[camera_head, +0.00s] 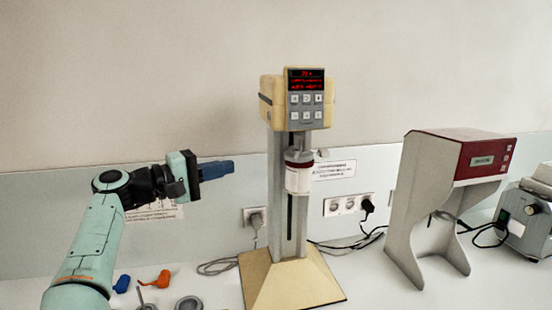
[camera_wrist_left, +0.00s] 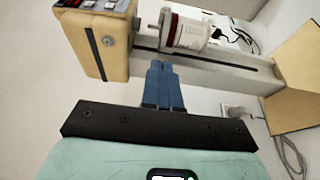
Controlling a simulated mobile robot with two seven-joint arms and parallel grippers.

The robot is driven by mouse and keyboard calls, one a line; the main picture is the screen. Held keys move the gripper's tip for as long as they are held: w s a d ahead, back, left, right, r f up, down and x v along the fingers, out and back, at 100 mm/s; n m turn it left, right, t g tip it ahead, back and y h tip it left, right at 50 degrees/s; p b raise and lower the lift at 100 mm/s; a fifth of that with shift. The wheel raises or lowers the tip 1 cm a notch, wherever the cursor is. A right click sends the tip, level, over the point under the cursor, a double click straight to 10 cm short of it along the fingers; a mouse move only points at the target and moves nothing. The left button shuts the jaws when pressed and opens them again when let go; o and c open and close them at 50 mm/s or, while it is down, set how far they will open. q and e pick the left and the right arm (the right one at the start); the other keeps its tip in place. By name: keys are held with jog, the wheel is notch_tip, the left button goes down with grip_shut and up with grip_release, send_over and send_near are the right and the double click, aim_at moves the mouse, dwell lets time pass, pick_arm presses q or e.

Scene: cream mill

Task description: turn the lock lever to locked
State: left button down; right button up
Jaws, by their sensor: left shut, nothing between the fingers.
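The cream mill (camera_head: 290,102) stands upright on its cream base, with a lit red display and buttons on its head. A white jar (camera_head: 298,178) sits under the head against the grey column; the jar also shows in the left wrist view (camera_wrist_left: 188,32). A small grey knob-like part (camera_head: 322,154) sticks out right of the jar top; I cannot tell whether it is the lock lever. My left gripper (camera_head: 232,166) has blue fingers, shut and empty, left of the column and apart from it. In the left wrist view its fingertips (camera_wrist_left: 160,66) point toward the column and jar. My right gripper is out of view.
Blue and orange small parts (camera_head: 155,280) and a grey ring (camera_head: 188,303) lie on the table at front left. A grey and red device (camera_head: 440,190) stands to the right. Cables and wall sockets (camera_head: 345,205) are behind. The space between my left gripper and the column looks free.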

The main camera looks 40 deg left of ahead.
pick_arm(q)
jog(key=shift+d, duration=0.2)
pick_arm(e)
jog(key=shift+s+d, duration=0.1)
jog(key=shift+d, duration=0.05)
pick_arm(q)
jog(key=p, duration=0.3)
send_near(293, 158)
jog(key=w+a, duration=0.2)
jog(key=w, duration=0.3)
jog(key=d, duration=0.1)
jog(key=w+d, duration=0.1)
jog(key=d, duration=0.1)
jog(key=shift+w+d+f+b, duration=0.1)
jog(key=shift+w+d+b, duration=0.1)
jog(key=shift+b, duration=0.1)
jog(key=shift+w+a, duration=0.1)
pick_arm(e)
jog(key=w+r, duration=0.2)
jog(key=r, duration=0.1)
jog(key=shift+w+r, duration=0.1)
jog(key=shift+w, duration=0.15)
pick_arm(q)
jog(key=shift+w+f, duration=0.1)
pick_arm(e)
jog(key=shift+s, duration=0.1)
